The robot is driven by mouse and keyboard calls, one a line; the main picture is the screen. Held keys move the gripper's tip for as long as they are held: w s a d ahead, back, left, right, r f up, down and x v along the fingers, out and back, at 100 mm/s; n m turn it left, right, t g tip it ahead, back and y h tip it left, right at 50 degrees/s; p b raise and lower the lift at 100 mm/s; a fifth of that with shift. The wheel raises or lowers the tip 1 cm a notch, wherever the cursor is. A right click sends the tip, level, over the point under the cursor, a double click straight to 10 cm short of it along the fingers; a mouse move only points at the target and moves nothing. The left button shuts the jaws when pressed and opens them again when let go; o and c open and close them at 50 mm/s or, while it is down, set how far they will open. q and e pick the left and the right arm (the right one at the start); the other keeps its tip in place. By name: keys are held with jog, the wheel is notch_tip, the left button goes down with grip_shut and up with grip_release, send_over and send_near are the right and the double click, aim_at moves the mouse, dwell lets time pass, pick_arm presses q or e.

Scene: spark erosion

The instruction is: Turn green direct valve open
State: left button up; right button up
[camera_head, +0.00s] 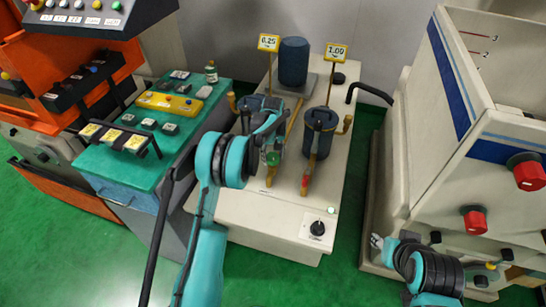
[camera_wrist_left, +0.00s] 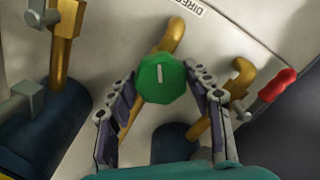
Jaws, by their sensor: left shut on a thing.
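The green direct valve (camera_head: 272,159) is a faceted green knob on a brass pipe on the pale filter unit (camera_head: 260,210). In the left wrist view the green knob (camera_wrist_left: 160,79) sits between my two fingers, with a short white mark on its face pointing nearly up the picture. My left gripper (camera_head: 271,148) is shut on it, coming from above; the arm covers part of the pipework. A partly cut-off label reading "DIRE" (camera_wrist_left: 188,5) lies beyond the knob. My right gripper (camera_head: 377,241) is low at the right, away from the valve, its fingers too small to judge.
A red-handled valve (camera_head: 305,184) stands right of the green one, below a dark filter canister (camera_head: 320,132). Signs read 0.25 (camera_head: 268,42) and 1.00 (camera_head: 337,51). A black knob (camera_head: 317,228) is at the unit's front. A teal cabinet (camera_head: 125,170) stands left, a large machine (camera_head: 450,150) right.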

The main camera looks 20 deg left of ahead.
aim_at(273, 157)
pick_arm(q)
jog(key=o, duration=1.2)
jog(key=shift+c, duration=0.2)
notch_tip(273, 157, up, 12)
jog(key=shift+r, duration=0.1)
jog(key=s+d+r+m+t, duration=0.1)
jog(key=s+r+m+t, duration=0.1)
jog(key=s+r, duration=0.55)
jog(key=s+d+r+m+t, duration=0.15)
jog(key=s+r, duration=0.35)
jog(key=s, duration=0.6)
jog(key=s+f+m+t, duration=0.2)
jog(key=s, duration=0.6)
jog(key=s+f+m+t, duration=0.1)
jog(key=s+f+m, duration=0.1)
jog(key=s, duration=0.7)
jog(key=shift+d+f+t, duration=0.15)
jog(key=shift+f+t, duration=0.2)
jog(key=shift+f, duration=0.25)
